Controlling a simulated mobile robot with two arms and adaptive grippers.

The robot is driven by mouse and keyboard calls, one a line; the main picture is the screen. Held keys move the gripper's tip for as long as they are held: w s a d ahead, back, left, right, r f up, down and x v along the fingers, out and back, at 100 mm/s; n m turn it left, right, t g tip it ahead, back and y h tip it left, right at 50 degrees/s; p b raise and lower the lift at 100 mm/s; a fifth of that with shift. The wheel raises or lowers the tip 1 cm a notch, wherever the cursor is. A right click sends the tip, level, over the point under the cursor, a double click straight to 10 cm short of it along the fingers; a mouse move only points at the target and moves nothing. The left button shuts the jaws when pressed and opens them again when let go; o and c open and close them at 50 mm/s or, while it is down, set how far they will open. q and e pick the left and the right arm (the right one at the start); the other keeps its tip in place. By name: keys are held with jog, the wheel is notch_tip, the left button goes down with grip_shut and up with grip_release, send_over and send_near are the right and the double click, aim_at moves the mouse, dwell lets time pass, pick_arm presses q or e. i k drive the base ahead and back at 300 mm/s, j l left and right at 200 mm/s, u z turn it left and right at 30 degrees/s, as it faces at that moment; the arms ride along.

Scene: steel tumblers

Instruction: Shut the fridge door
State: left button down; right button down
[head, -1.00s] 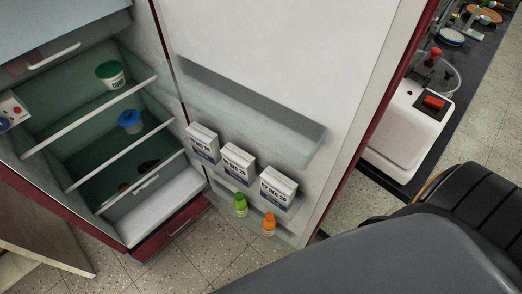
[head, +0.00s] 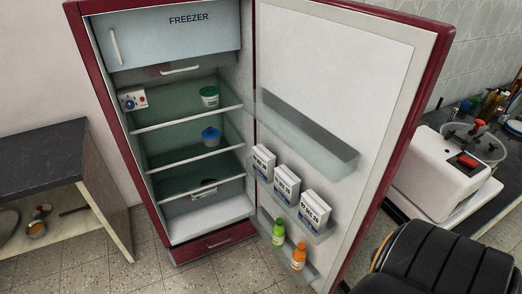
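The red fridge (head: 95,75) stands in the middle left of the head view with its compartment exposed. Its door (head: 345,60) is wide open, hinged on the right side of the fridge and swung out to the right. The door's inner shelves hold several white cartons (head: 286,183), a green bottle (head: 278,232) and an orange bottle (head: 299,256). Inside the fridge are a green-lidded tub (head: 209,97) and a blue-lidded tub (head: 210,135). The freezer flap (head: 165,38) at the top is closed. Neither of my grippers shows.
A low cabinet (head: 42,150) with a dark top stands left of the fridge, with dishes inside. Right of the door are a white appliance (head: 440,170) on a dark counter and a black padded seat (head: 440,260). Tiled floor (head: 200,275) shows in front of the fridge.

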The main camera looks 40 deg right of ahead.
aim_at(345, 88)
jog(key=k+l+u, duration=0.1)
jog(key=l, duration=0.3)
jog(key=k+l+u, duration=0.1)
jog(key=l, duration=0.3)
jog(key=k+l+u, duration=0.1)
jog(key=l, duration=0.25)
jog(key=k+l+u, duration=0.1)
jog(key=k+l, duration=0.35)
jog(key=l, duration=0.25)
jog(key=k+l, duration=0.2)
jog(key=l, duration=0.2)
jog(key=k+l, duration=0.15)
jog(key=l, duration=0.25)
jog(key=k+l, duration=0.2)
jog(key=l, duration=0.15)
jog(key=k+l, duration=0.2)
jog(key=l, duration=0.2)
jog(key=k+l, duration=0.15)
jog(key=l, duration=0.25)
jog(key=k+l, duration=0.2)
jog(key=l, duration=0.2)
jog(key=u, duration=0.05)
